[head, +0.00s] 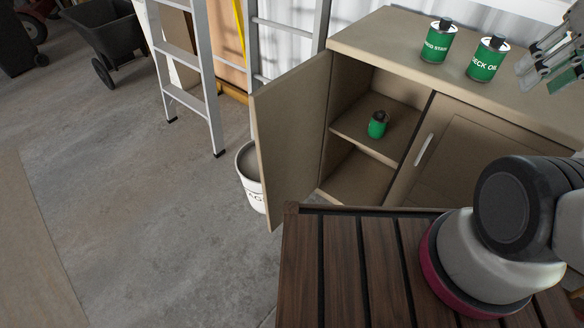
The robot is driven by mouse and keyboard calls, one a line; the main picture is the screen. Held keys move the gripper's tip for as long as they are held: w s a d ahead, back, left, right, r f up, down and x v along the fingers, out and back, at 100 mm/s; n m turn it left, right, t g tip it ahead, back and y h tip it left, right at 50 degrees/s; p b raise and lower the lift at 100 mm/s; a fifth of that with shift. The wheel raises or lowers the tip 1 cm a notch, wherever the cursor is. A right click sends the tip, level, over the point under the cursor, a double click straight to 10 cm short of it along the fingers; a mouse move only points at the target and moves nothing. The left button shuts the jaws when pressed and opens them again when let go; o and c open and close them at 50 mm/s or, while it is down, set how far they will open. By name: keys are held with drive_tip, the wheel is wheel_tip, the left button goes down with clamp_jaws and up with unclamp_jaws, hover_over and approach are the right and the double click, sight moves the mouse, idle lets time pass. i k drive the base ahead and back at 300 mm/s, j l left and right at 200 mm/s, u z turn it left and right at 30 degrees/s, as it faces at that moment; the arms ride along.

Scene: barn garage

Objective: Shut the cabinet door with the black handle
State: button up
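The beige cabinet (383,50) stands at the upper right in the head view. Its left door (291,145) stands wide open, swung out to the left, with its inner face showing. Any handle on its outer face is hidden, and no black handle is visible. The right door (462,155) is closed and carries a pale, silvery handle (424,149). My gripper (541,79) shows partly at the upper right edge, above the cabinet's top and well away from the open door. Its finger opening is unclear from this view.
Two green cans (438,41) (487,60) stand on the cabinet top. A small green container (377,124) sits on the inner shelf. A white bucket (250,176) stands behind the open door, near a ladder (190,75). A dark slatted wooden surface (345,262) fills the front. Floor at left is clear.

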sight(288, 112)
drive_tip(key=k+z, duration=0.2)
drive_tip(key=z, duration=0.3)
drive_tip(key=k+l+z, duration=0.1)
drive_tip(key=z, duration=0.35)
drive_tip(key=j+z, duration=0.25)
drive_tip(key=j, duration=3.55)
drive_tip(key=k+j+z, duration=0.1)
drive_tip(key=k+z, duration=0.15)
drive_tip(key=k+j+z, duration=0.1)
drive_tip(key=k+z, duration=0.2)
drive_tip(key=i, duration=0.1)
